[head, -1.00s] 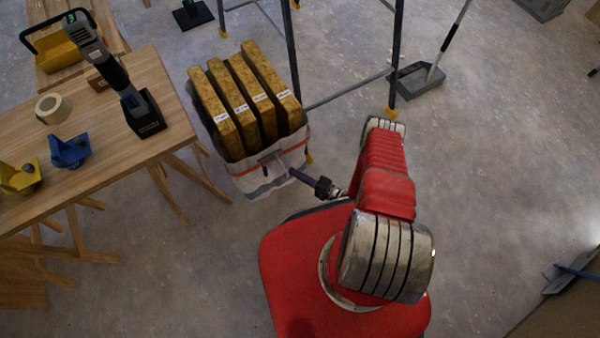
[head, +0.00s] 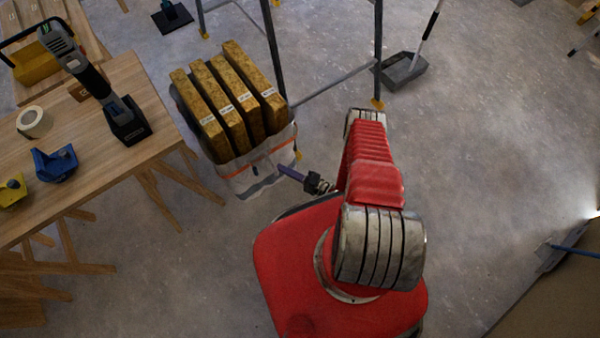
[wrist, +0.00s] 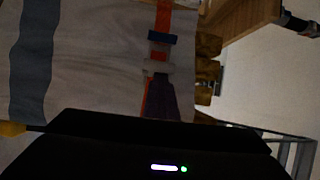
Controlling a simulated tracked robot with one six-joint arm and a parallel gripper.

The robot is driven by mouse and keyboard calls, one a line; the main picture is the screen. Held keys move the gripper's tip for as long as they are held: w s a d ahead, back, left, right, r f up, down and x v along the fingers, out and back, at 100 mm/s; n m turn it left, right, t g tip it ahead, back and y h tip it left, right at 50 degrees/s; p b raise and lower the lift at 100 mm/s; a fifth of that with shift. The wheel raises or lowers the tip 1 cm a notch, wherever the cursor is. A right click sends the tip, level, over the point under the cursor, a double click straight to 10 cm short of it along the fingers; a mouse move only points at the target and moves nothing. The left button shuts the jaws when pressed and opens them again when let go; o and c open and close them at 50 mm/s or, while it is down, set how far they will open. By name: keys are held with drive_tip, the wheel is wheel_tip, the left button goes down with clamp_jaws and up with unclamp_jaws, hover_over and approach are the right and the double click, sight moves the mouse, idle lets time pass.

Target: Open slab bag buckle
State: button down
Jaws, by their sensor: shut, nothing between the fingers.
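The slab bag (head: 262,179) is a white bag with an orange strap, standing on the floor with several mustard-yellow slabs (head: 222,113) upright in it. In the wrist view the bag's pale fabric (wrist: 95,60) fills the left side. The buckle (wrist: 160,38) shows there as a dark blue piece on the orange strap, with a pale grey piece just below it. My gripper (wrist: 160,84) is shut and empty, its purple fingers pointing at the buckle with tips close to the grey piece; I cannot tell if they touch. In the head view my gripper (head: 281,169) is at the bag's front right side.
A wooden table (head: 95,130) stands left of the bag, with a power tool (head: 95,80), a tape roll (head: 34,122) and a blue block (head: 54,165) on it. A ladder-like frame (head: 275,50) stands behind the bag. A dustpan (head: 403,70) lies behind my arm.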

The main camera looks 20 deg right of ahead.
drive_tip(key=v, duration=1.3)
drive_tip(key=shift+s+d, duration=0.2)
drive_tip(key=shift+s, duration=0.15)
idle(0.8)
